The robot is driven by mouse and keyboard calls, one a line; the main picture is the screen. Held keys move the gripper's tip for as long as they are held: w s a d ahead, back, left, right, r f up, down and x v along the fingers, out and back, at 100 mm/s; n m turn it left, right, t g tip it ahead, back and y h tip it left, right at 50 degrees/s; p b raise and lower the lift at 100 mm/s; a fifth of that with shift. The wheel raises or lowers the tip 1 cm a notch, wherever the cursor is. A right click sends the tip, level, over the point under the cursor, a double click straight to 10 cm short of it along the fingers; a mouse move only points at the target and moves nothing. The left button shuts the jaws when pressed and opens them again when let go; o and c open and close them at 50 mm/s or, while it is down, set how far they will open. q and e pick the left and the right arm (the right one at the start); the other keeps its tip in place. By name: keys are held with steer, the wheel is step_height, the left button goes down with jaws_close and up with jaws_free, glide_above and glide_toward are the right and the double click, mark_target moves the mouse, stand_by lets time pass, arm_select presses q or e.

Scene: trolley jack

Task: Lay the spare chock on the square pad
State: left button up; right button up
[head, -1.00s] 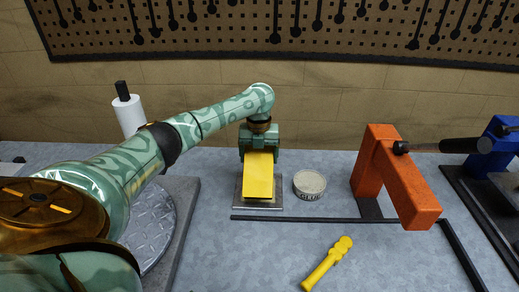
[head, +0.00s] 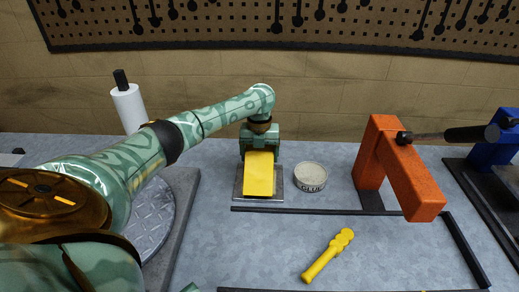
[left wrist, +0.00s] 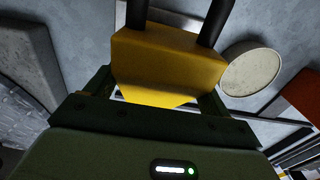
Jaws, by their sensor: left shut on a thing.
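The spare chock is a yellow wedge-like block (head: 259,176), over the square pad in the head view. The pad (head: 238,193) is a grey metal plate whose edges show around the chock's lower part. My left gripper (head: 259,152) comes down from above and is shut on the chock. In the left wrist view the chock (left wrist: 165,65) sits between the two dark fingers. I cannot tell whether its underside touches the pad. My right gripper is not in view.
A round glue tin (head: 310,175) stands close right of the pad. A dark bar (head: 300,210) runs in front. An orange clamp-like frame (head: 400,170) stands at right, and a yellow tool (head: 327,256) lies at front. A round tread plate (head: 150,225) is at left.

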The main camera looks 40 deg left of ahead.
arm_select(q)
steer(key=shift+f, duration=0.1)
steer(key=o, duration=1.4)
steer(key=shift+o, duration=0.2)
step_height(320, 180, up, 16)
steer(key=p, duration=0.6)
steer(key=shift+r+p, duration=0.2)
steer(key=shift+p, duration=0.1)
steer(key=shift+f, duration=0.1)
